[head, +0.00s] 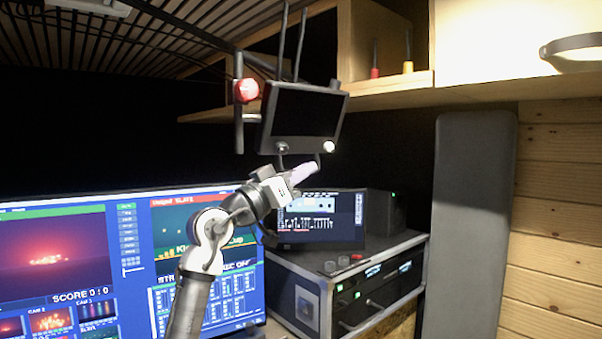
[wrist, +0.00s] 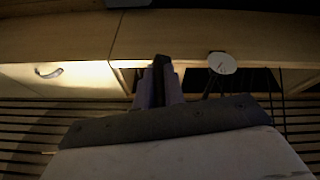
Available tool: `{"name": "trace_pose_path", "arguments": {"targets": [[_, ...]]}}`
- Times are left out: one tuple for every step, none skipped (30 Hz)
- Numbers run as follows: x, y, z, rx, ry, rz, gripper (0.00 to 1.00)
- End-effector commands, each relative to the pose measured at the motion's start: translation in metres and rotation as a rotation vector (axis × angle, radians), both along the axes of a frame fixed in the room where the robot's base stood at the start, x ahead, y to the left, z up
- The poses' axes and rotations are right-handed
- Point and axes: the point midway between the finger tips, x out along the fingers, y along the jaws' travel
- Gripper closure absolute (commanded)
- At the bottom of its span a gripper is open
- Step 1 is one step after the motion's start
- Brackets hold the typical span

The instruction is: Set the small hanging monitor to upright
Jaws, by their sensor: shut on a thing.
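The small hanging monitor (head: 303,112) is a dark, blank screen in a black frame, hung beside a black bracket. It is tilted: its side edges slant, with the top farther right than the bottom. A dark handle (head: 282,150) hangs under its lower edge. My gripper (head: 310,168) is at this handle, just below the screen, and is shut on it. The fingers hide part of the handle. In the wrist view, my gripper's fingers (wrist: 158,82) are close together around a dark piece, and a pale round knob (wrist: 222,63) shows beside them.
A red round knob (head: 246,90) sits on the bracket left of the monitor. A wooden shelf (head: 395,83) runs behind it. Large screens (head: 205,290) stand below left, and a laptop-like screen (head: 322,225) stands on a rack case (head: 300,265) below. A dark padded panel (head: 468,220) is at right.

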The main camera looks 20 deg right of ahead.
Motion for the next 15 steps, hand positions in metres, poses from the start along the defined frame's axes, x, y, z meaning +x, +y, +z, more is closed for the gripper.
{"name": "trace_pose_path", "arguments": {"targets": [[0.000,0.000,0.000,0.000,0.000,0.000,1.00],[0.000,0.000,0.000,0.000,0.000,0.000,1.00],[0.000,0.000,0.000,0.000,0.000,0.000,1.00],[0.000,0.000,0.000,0.000,0.000,0.000,1.00],[0.000,0.000,0.000,0.000,0.000,0.000,1.00],[0.000,0.000,0.000,0.000,0.000,0.000,1.00],[-0.001,0.000,0.000,0.000,0.000,-0.001,1.00],[-0.002,-0.001,-0.001,-0.001,-0.001,-0.002,1.00],[-0.006,-0.002,-0.001,-0.002,-0.003,-0.003,1.00],[-0.010,-0.003,-0.002,-0.001,-0.004,-0.004,1.00],[-0.014,-0.005,-0.003,-0.001,-0.003,-0.005,1.00],[-0.020,-0.006,-0.002,-0.002,-0.005,-0.004,1.00],[-0.024,-0.007,-0.002,-0.001,-0.004,-0.004,1.00],[-0.028,-0.008,-0.001,-0.002,-0.004,-0.005,1.00],[-0.032,-0.009,0.001,-0.002,-0.004,-0.003,1.00]]}}
